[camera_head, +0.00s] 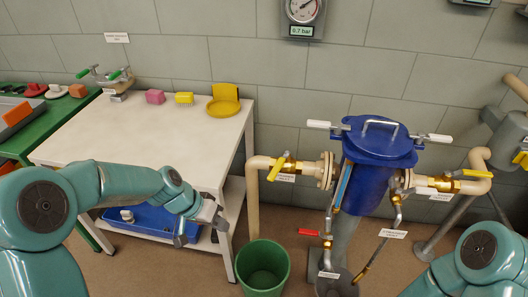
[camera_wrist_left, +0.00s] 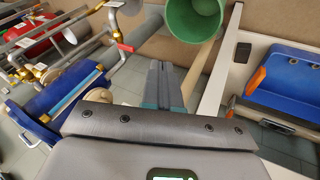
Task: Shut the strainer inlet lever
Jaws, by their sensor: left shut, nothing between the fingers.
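The blue strainer vessel (camera_head: 372,175) stands against the wall and also shows in the left wrist view (camera_wrist_left: 62,100). A brass valve with a yellow lever (camera_head: 277,168) is on the pipe at its left; this lever slants across the pipe. Another yellow lever (camera_head: 475,173) is at its right, lying roughly along its pipe. The tags are too small to read, so I cannot tell which is the inlet. My left gripper (camera_head: 192,232) is left of the strainer, apart from both levers. Its fingers (camera_wrist_left: 163,85) are shut and empty. My right gripper is out of view.
A white table (camera_head: 150,135) with a yellow pan (camera_head: 223,101) stands at the left, a blue tray (camera_head: 150,222) below it. A green bucket (camera_head: 262,268) is on the floor between table and strainer. A red lever (camera_head: 309,232) and thin pipes hang below the strainer.

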